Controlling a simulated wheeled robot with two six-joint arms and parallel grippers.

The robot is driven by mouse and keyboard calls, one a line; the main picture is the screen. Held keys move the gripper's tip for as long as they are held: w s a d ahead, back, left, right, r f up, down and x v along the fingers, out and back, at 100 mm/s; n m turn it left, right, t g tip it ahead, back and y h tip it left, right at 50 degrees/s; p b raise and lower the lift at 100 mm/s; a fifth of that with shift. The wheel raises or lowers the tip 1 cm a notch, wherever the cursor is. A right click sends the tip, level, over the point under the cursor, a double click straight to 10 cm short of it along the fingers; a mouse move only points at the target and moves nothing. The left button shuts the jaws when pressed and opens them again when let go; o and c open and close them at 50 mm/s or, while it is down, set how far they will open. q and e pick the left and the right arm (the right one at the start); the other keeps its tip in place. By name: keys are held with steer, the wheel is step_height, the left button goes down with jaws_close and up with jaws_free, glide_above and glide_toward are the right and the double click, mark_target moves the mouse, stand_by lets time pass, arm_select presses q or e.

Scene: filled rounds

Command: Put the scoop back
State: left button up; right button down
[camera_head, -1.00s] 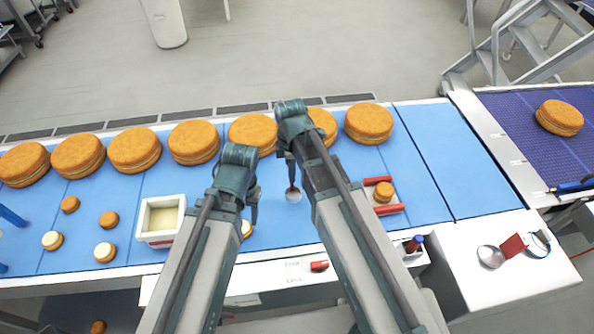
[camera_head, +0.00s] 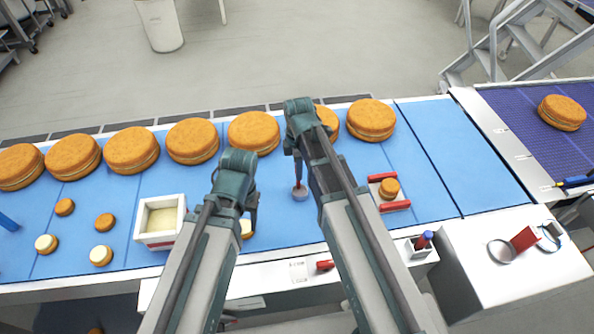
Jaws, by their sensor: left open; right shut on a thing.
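My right gripper (camera_head: 297,150) is shut on the scoop (camera_head: 300,194), which hangs below it over the blue belt. The scoop's round grey end points down; most of its handle is hidden by the gripper. I cannot tell whether the scoop touches the belt. My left gripper (camera_head: 250,212) is open and low over the belt, to the left of the scoop. A small round (camera_head: 246,229) shows partly behind the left gripper. A white tub (camera_head: 140,238) with pale filling stands on the belt left of the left gripper.
Large rounds (camera_head: 193,141) line the belt's far side. Several small rounds (camera_head: 105,222) lie left of the tub. A red-railed holder (camera_head: 396,206) with one small round is to the right. A white side table (camera_head: 513,276) carries a ring and a red block. The belt's right part is bare.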

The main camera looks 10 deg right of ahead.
arm_select(q)
steer(key=shift+a+f, duration=0.15)
steer(key=shift+f, duration=0.1)
arm_select(e)
steer(key=shift+a+f, duration=0.15)
steer(key=shift+f, duration=0.05)
arm_select(q)
steer(key=shift+r, duration=0.1)
arm_select(e)
steer(key=c, duration=0.7)
jaws_free()
steer(key=shift+r, duration=0.1)
step_height(320, 180, up, 12)
steer(key=p, duration=1.2)
steer(key=shift+r, duration=0.2)
arm_select(q)
step_height(320, 180, up, 12)
steer(key=shift+r, duration=0.15)
arm_select(e)
steer(key=s+a+m, duration=0.1)
steer(key=s+m, duration=0.3)
steer(key=s, duration=0.1)
steer(key=s+a+m, duration=0.2)
steer(key=s+m, duration=0.3)
steer(key=s+a+m+h, duration=0.1)
steer(key=s+a+m, duration=0.1)
steer(key=s+m, duration=0.3)
steer(key=shift+a, duration=0.15)
